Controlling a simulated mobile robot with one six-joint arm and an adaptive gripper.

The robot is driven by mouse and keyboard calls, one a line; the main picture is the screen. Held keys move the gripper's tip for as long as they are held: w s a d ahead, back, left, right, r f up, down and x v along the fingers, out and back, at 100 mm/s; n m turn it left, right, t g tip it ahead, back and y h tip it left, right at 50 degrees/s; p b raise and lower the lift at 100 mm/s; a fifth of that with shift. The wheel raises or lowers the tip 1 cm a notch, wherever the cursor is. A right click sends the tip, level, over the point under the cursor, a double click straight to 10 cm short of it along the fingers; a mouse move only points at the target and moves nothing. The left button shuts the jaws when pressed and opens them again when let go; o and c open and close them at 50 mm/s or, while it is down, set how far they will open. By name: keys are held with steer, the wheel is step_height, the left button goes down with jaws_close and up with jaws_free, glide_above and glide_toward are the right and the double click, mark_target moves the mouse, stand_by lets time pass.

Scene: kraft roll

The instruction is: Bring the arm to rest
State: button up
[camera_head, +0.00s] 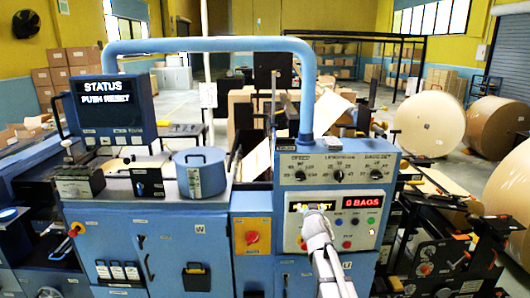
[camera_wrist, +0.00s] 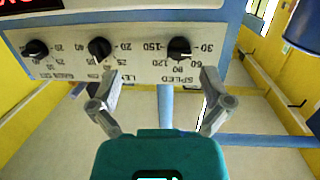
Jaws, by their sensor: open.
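My arm rises from the bottom of the head view in front of the blue machine's control panel (camera_head: 343,172). The panel appears upside down there, with the speed knob (camera_wrist: 179,48), the length knob (camera_wrist: 99,47) and a third knob (camera_wrist: 36,48) beyond the fingertips. I cannot tell the exact gap to the panel, but no contact shows.
A status screen (camera_head: 107,105) reads "PUSH RESET". The red counter (camera_head: 362,201) reads "0 BAGS". A blue pipe (camera_head: 210,45) arches over the machine. A blue pot (camera_head: 201,173) stands on its top. Large kraft rolls (camera_head: 428,123) stand at right.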

steer(key=s+d+f+m+g+h+b, duration=0.1)
steer(key=s+d+f+g+b, duration=0.15)
steer(key=s+f+g, duration=0.6)
steer(key=s+a+f+n+g+y+b, duration=0.1)
steer(key=s+a+f+g+b, duration=0.1)
steer(key=s+f, duration=0.7)
steer(key=s+a+f+n+g+y+b, duration=0.1)
steer(key=s+a+f+g+b, duration=0.1)
steer(key=s+f+g+b, duration=0.3)
steer(key=s+f+g, duration=0.1)
steer(key=s+f, duration=0.3)
steer(key=s, duration=0.5)
steer(key=shift+a+y, duration=0.3)
steer(key=shift+y, duration=0.1)
